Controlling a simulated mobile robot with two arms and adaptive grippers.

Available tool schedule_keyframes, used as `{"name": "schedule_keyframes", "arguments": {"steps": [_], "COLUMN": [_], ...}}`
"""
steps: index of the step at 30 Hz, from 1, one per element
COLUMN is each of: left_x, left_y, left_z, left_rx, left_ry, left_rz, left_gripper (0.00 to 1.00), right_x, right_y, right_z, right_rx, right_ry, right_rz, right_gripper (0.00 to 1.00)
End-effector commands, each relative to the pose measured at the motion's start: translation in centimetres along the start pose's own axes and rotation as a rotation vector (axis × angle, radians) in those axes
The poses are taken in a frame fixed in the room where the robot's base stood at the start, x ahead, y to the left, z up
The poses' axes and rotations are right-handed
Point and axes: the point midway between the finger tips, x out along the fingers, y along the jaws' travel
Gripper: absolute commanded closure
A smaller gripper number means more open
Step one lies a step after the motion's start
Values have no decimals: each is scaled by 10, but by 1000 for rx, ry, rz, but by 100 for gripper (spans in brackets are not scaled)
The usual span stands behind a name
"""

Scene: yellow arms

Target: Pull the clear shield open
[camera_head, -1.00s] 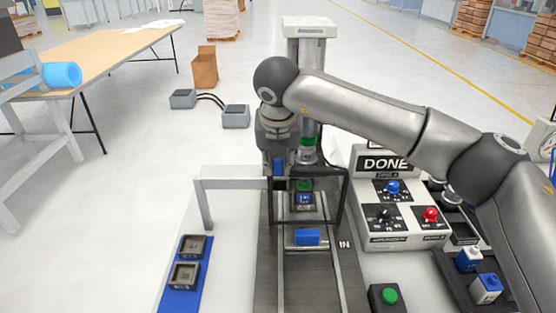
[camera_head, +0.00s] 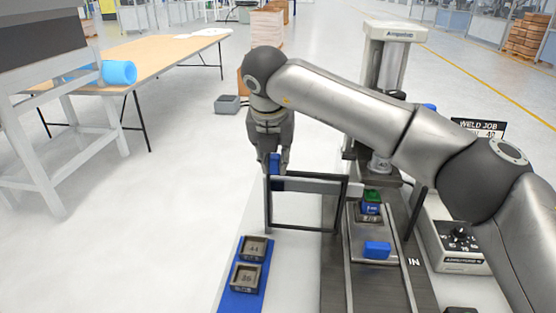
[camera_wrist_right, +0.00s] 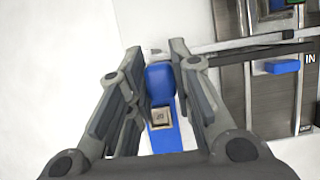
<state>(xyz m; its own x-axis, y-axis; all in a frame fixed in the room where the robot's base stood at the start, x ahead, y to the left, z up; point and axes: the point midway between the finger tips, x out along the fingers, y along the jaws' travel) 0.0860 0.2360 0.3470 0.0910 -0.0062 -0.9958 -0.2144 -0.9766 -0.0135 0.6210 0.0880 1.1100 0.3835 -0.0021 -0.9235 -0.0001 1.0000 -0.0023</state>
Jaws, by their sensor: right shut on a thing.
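The clear shield (camera_head: 305,182) is a see-through panel in a dark frame. It stands left of the press with the green and blue workpiece (camera_head: 371,200) under it. My right gripper (camera_head: 273,158) is at the shield's left end, shut on its blue handle (camera_head: 276,166). In the right wrist view the blue handle (camera_wrist_right: 160,85) sits between the two fingers of my right gripper (camera_wrist_right: 158,62). The workpiece shows uncovered on the track in the head view. My left gripper is not in view.
A blue strip (camera_head: 240,300) with two grey square parts lies in front of the shield. A dark track (camera_head: 390,285) carries a blue block (camera_head: 377,249). A control box (camera_head: 458,245) stands at right.

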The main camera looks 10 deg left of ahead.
Motion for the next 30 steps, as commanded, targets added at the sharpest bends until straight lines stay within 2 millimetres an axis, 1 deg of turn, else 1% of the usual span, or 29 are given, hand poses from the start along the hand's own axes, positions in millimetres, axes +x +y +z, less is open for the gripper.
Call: {"name": "schedule_keyframes", "arguments": {"steps": [7, 8, 12, 19, 23, 26, 29, 30], "left_x": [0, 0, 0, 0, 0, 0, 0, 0], "left_y": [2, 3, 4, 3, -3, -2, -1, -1], "left_z": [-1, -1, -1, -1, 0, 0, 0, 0], "left_rx": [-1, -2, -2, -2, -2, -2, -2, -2], "left_ry": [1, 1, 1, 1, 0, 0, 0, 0], "left_rz": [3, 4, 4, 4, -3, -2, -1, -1], "left_gripper": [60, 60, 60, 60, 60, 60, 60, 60], "right_x": [-1, -1, -1, 0, -3, -12, -30, -39], "right_y": [0, 0, 0, 0, 0, 0, 0, 0], "right_z": [0, 0, 0, 0, 0, 1, 1, 1], "right_rx": [-1, -1, 0, 0, 0, 0, 0, 0], "right_ry": [0, 0, 1, 1, 0, -1, -2, -4], "right_rz": [0, 0, 0, -1, 0, 1, 1, 1], "right_gripper": [100, 76, 58, 57, 57, 57, 57, 57]}}
